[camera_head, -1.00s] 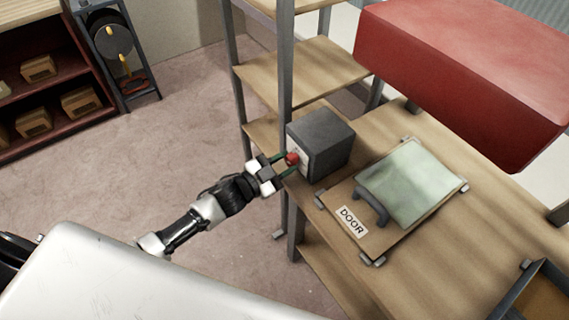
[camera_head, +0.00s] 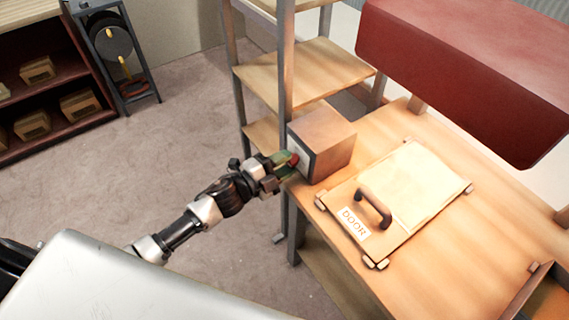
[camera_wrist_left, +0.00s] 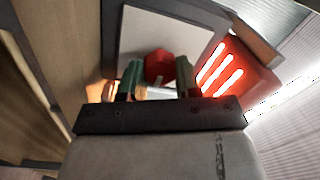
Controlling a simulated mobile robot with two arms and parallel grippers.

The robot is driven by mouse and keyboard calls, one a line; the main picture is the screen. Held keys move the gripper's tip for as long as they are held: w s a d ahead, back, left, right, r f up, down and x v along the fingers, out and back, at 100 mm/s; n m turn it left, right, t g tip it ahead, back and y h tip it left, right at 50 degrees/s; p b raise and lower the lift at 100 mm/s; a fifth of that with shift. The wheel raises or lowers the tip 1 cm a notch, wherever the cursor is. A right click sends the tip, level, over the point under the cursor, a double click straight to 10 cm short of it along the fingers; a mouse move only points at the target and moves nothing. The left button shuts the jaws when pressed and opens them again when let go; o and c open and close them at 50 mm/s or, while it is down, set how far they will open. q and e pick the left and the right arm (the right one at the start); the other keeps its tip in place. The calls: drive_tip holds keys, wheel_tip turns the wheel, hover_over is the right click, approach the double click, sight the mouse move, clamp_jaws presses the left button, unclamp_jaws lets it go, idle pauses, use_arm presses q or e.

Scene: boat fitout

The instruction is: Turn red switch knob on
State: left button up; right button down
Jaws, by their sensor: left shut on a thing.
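The red switch knob (camera_head: 294,159) sits on the front face of a box (camera_head: 327,138) at the bench's left corner. In the left wrist view the knob (camera_wrist_left: 159,66) is a faceted red piece in front of a pale plate (camera_wrist_left: 150,32). My left gripper (camera_head: 286,165) is at the knob with its green-tipped fingers on either side of it, shut on it. In the left wrist view the gripper (camera_wrist_left: 158,76) has one finger at each side of the knob. The fingers partly cover the knob in the head view. My right gripper is not in view.
A red housing (camera_head: 460,75) hangs over the wooden bench (camera_head: 455,270); its underside shows glowing bars (camera_wrist_left: 219,68) in the wrist view. A handled panel marked DOOR (camera_head: 410,185) lies on the bench. Shelving (camera_head: 300,70) stands behind the box. Floor at left is clear.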

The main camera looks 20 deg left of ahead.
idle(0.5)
use_arm(q)
drive_tip(key=o, duration=0.9)
drive_tip(key=shift+o, duration=0.2)
drive_tip(key=shift+s, duration=0.1)
drive_tip(key=b+v, duration=0.1)
drive_tip(key=v, duration=0.9)
drive_tip(key=shift+s+a+b, duration=0.2)
drive_tip(key=shift+a+b, duration=0.05)
drive_tip(key=shift+b, duration=0.15)
